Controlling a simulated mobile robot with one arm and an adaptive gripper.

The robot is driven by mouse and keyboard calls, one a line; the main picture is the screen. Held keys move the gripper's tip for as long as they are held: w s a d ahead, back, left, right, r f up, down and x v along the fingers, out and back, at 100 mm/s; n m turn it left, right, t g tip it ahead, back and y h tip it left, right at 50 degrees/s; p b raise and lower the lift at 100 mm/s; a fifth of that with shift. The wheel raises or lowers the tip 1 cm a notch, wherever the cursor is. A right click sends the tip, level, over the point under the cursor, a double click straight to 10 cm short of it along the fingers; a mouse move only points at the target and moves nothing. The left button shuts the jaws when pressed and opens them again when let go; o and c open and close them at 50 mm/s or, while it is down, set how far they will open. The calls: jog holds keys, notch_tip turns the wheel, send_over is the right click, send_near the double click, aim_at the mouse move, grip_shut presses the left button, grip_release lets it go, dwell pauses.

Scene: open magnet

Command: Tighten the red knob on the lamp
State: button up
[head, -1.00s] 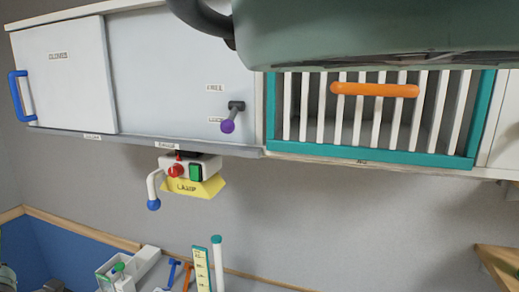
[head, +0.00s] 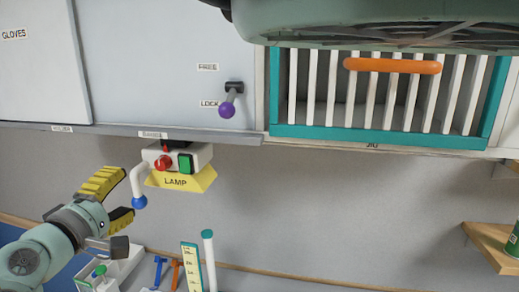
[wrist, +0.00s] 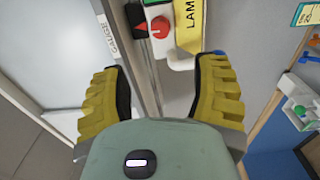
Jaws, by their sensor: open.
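The lamp (head: 180,180) is a white box with a yellow lower part marked LAMP, fixed under the cabinet's lower edge. Its red knob (head: 163,162) is on the front left, beside a green square button (head: 185,163). A white bent arm with a blue ball (head: 139,202) hangs at its left. My gripper (head: 134,188) is open and empty, with yellow padded fingers, left of and below the lamp in the head view. In the wrist view the red knob (wrist: 160,27) lies beyond the gap between the open fingers (wrist: 158,82), apart from both.
The cabinet ledge (head: 110,131) runs just above the lamp. A lever with a purple ball (head: 227,110) and a teal-framed barred door with an orange handle (head: 392,65) are above right. A white bin (head: 125,268) and a ruler (head: 191,268) are below. A shelf (head: 490,245) is at right.

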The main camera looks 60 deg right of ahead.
aim_at(159, 166)
jog(key=b+x, duration=0.7)
jog(key=x, duration=0.1)
jog(key=shift+s+f+b, duration=0.1)
jog(key=shift+s+b, duration=0.05)
jog(key=shift+b, duration=0.25)
jog(key=shift+d+p, duration=0.35)
jog(key=shift+p, duration=0.2)
jog(key=shift+w+d+r+p, duration=0.25)
jog(key=shift+w+d+p, duration=0.05)
jog(key=shift+w, duration=0.05)
jog(key=shift+f+p+x, duration=0.2)
jog(key=shift+p+x, duration=0.9)
jog(key=shift+x, duration=0.8)
grip_shut()
